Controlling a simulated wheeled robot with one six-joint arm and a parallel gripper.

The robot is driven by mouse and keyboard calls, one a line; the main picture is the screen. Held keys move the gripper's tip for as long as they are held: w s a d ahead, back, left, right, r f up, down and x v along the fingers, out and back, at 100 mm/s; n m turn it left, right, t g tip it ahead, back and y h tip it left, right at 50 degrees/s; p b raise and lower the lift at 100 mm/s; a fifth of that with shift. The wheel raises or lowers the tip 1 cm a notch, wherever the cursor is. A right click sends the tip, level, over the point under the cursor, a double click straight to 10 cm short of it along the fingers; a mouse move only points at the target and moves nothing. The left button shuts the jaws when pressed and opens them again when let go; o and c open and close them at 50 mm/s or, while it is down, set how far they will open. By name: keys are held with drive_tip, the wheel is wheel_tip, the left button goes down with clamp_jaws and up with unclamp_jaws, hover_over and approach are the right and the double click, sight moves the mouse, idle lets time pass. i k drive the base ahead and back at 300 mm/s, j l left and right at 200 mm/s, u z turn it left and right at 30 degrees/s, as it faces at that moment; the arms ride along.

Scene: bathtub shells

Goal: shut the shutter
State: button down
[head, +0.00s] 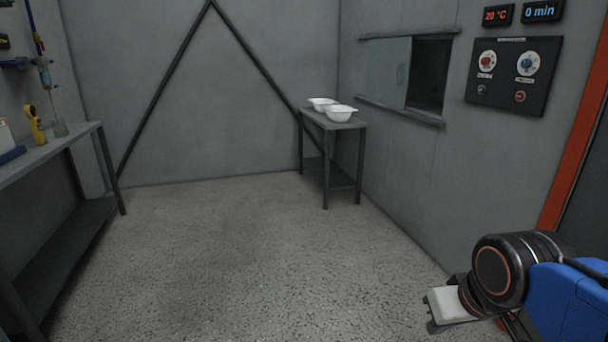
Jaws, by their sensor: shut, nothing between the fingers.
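The shutter (388,72) is a pale grey-green sliding panel on the right wall, with a small upright handle (401,75) near its right edge. It sits in a frame with a top rail (410,33) and a bottom rail (400,111). It covers the left part of the frame. The right part is a dark open gap (430,75). My gripper (432,312) is at the lower right, low over the floor and well apart from the shutter. It is shut and holds nothing.
A small dark table (335,123) with two white tubs (341,113) stands under the shutter's left side. A control panel (513,75) with knobs is on the wall to the right. A workbench (60,150) runs along the left. The floor (230,250) between is clear.

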sight(389, 59)
drive_tip(key=i, duration=3.35)
